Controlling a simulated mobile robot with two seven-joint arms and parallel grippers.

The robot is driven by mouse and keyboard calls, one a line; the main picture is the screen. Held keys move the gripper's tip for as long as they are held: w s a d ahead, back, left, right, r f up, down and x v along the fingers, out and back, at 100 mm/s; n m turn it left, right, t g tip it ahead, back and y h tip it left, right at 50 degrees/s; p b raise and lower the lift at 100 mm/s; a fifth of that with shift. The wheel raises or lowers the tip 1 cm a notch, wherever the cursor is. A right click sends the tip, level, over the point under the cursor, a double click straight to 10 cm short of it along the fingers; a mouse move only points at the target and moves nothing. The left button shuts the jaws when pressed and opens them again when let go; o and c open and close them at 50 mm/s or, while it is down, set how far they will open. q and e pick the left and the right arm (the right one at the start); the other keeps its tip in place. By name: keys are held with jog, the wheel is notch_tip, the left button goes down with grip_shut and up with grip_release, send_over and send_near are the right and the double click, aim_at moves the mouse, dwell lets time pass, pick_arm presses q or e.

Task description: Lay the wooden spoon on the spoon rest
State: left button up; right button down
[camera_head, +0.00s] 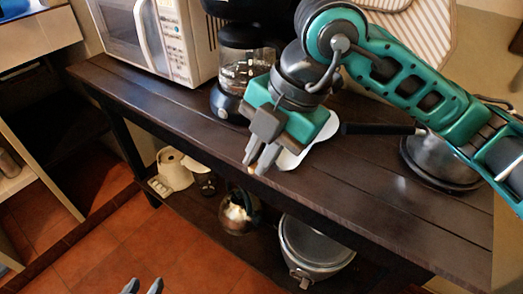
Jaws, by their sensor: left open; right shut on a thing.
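My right gripper (262,162) hangs above the front edge of the dark wooden table, fingers pointing down. It is shut on a thin thing; only small tan bits show at the fingertips, which I take for the wooden spoon (252,167). The rest of the spoon is hidden by the gripper. The white spoon rest (296,156) lies on the table just right of and behind the fingers, partly covered by my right gripper. My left gripper (142,287) is open and empty at the bottom edge, low over the floor; only its fingertips show.
A coffee maker (240,68) and a microwave (165,38) stand at the back left. A pan (442,158) stands at the right, its black handle (380,129) reaching toward the spoon rest. The lower shelf holds a pot (315,243). The table's front left is clear.

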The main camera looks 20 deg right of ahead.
jog(key=shift+f+b, duration=0.6)
jog(key=shift+f, duration=0.15)
jog(key=c, duration=1.1)
grip_release()
